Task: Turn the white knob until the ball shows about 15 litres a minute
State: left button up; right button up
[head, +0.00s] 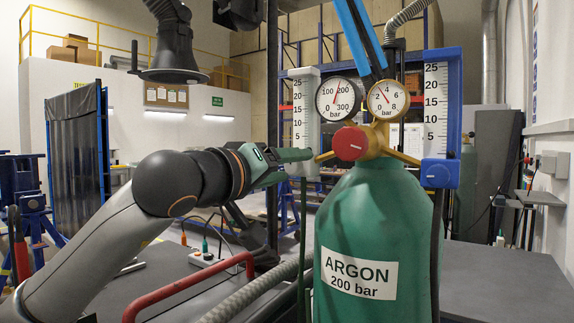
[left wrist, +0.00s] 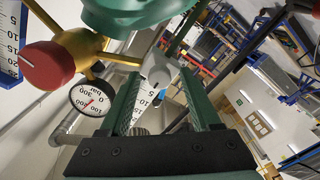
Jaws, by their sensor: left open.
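The white knob (left wrist: 158,68) shows between my fingers in the left wrist view, at the foot of the white-framed flowmeter. In the head view that flowmeter (head: 305,110) stands left of the gauges, and my gripper hides part of its lower end. Its scale (left wrist: 139,108) is partly visible in the wrist view; I cannot make out the ball's reading. My left gripper (head: 302,156) is open, its green fingers (left wrist: 160,95) to either side of the knob in the picture. I cannot tell whether they touch it. My right gripper is not in view.
The green argon cylinder (head: 372,235) stands close right of my gripper. Its red handwheel (head: 350,144), two dials (head: 339,98) and the blue-framed flowmeter (head: 436,110) with its blue knob (head: 440,174) are nearby. A red rail (head: 185,287) and a hose (head: 250,295) lie below my arm.

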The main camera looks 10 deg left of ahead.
pick_arm(q)
grip_shut()
dwell(0.4)
